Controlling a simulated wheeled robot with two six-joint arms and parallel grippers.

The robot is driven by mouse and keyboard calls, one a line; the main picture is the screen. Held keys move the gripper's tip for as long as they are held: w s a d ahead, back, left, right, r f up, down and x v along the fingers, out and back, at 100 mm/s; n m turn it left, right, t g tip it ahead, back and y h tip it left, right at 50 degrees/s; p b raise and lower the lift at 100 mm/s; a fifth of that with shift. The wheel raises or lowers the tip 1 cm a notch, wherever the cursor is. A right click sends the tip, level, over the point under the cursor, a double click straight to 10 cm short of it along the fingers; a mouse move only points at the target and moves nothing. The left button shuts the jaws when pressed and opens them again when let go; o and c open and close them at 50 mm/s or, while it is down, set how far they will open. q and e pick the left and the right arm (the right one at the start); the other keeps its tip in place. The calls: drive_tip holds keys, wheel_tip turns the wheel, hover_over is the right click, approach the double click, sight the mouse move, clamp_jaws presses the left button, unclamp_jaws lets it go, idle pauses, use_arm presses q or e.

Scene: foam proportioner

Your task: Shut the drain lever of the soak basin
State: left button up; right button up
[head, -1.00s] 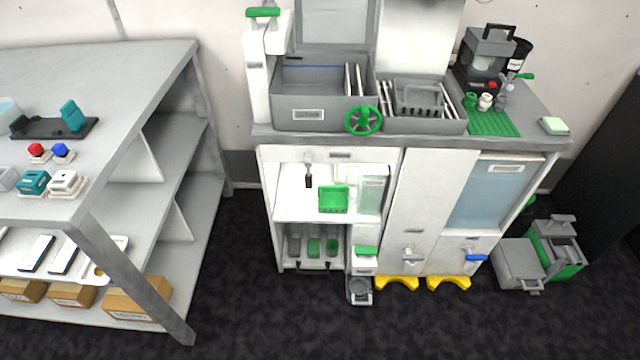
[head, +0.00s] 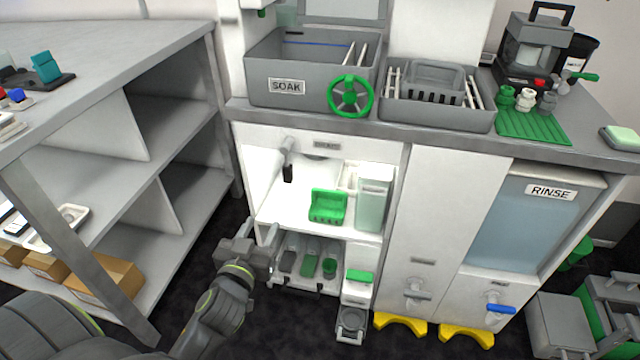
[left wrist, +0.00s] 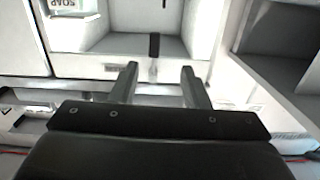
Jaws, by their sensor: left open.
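The soak basin (head: 300,103) is a grey tub labelled SOAK on the counter. Below it, inside the lit open cabinet, a grey drain fitting (head: 288,146) carries a lever with a black handle (head: 288,173) that points down. My left gripper (head: 259,230) is open and empty, below and a little left of the lever, in front of the cabinet's lower left side. In the left wrist view the black handle (left wrist: 154,45) shows beyond the gap between my open fingertips (left wrist: 159,70), apart from them. My right gripper is not in view.
A green caddy (head: 327,206) and a pale container (head: 371,204) stand on the cabinet shelf right of the lever. A green handwheel (head: 350,97) is on the basin's front. A grey shelf rack (head: 180,108) stands left. Yellow feet (head: 400,325) are on the floor.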

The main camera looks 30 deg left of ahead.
sight(287, 176)
use_arm(q)
drive_tip(key=shift+t, duration=0.4)
drive_tip(key=x, duration=0.5)
drive_tip(key=r+x, duration=0.1)
drive_tip(key=x, duration=0.4)
drive_tip(key=d+x, duration=0.1)
drive_tip(key=x, duration=0.4)
drive_tip(key=shift+w+a+r+b, duration=0.15)
drive_tip(key=shift+w+r+b, duration=0.15)
drive_tip(key=shift+w, duration=0.2)
drive_tip(key=shift+w+a+f, duration=0.1)
drive_tip(key=shift+w+a, duration=0.05)
drive_tip(key=shift+w, duration=0.65)
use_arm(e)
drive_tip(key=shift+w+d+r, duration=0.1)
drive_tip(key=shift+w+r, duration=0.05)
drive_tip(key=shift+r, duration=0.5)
use_arm(q)
clamp_jaws()
